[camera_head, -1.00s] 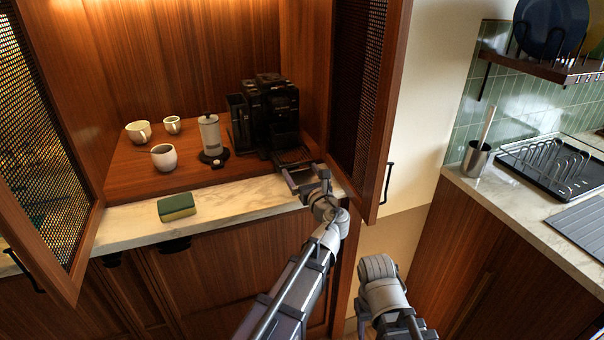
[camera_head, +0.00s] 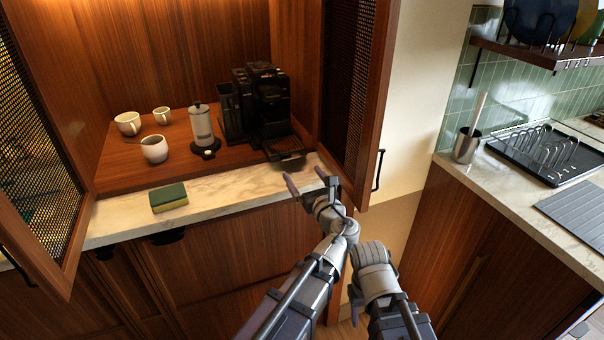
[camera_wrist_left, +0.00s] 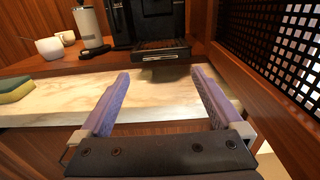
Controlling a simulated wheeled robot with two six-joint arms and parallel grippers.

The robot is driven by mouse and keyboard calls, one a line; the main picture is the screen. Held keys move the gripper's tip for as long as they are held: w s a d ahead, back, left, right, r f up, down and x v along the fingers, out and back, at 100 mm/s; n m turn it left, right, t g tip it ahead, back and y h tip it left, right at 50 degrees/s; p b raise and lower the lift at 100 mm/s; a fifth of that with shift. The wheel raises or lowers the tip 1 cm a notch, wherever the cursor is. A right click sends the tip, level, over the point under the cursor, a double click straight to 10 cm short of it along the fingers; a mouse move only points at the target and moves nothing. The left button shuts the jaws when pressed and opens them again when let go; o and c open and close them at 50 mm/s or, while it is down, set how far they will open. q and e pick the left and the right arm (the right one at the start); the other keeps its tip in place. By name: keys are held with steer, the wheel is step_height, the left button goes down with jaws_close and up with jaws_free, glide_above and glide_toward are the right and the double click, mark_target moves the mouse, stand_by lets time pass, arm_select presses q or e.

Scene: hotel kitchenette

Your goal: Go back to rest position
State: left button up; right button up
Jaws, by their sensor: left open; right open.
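My left gripper (camera_head: 306,180) is open and empty at the front edge of the marble counter strip (camera_head: 225,182), near the right cabinet door. In the left wrist view its two purple fingers (camera_wrist_left: 160,100) are spread wide, with only counter and wood between and beyond them. My right arm (camera_head: 374,262) shows to the right of the left arm, bent near the wrist. I cannot make out the right gripper's jaws.
A coffee machine (camera_head: 268,110), a French press (camera_head: 202,128) and several white cups (camera_head: 154,149) stand on the wooden shelf. A green sponge (camera_head: 168,196) lies on the marble. The open right cabinet door (camera_head: 349,100) is close to my left arm.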

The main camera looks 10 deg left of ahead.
arm_select(q)
steer(key=s+a+f+n+g+h, duration=0.1)
steer(key=s+f+n+g, duration=0.35)
steer(key=f+n, duration=0.3)
steer(key=s+f+n+g+h, duration=0.2)
steer(key=s+f+n+g, duration=0.2)
steer(key=s+f+n, duration=0.3)
steer(key=s+d+f+n+g+h, duration=0.3)
steer(key=s+d+f+n+g, duration=0.15)
steer(key=s+f+n, duration=0.2)
steer(key=s+d+n+g+h, duration=0.2)
steer(key=s+d+n+h, duration=0.1)
steer(key=s+d+n, duration=0.3)
step_height(320, 180, up, 12)
steer(key=a+m+p, duration=0.1)
steer(key=p, duration=1.2)
steer(key=shift+a+m, duration=0.2)
steer(key=shift+m, duration=0.1)
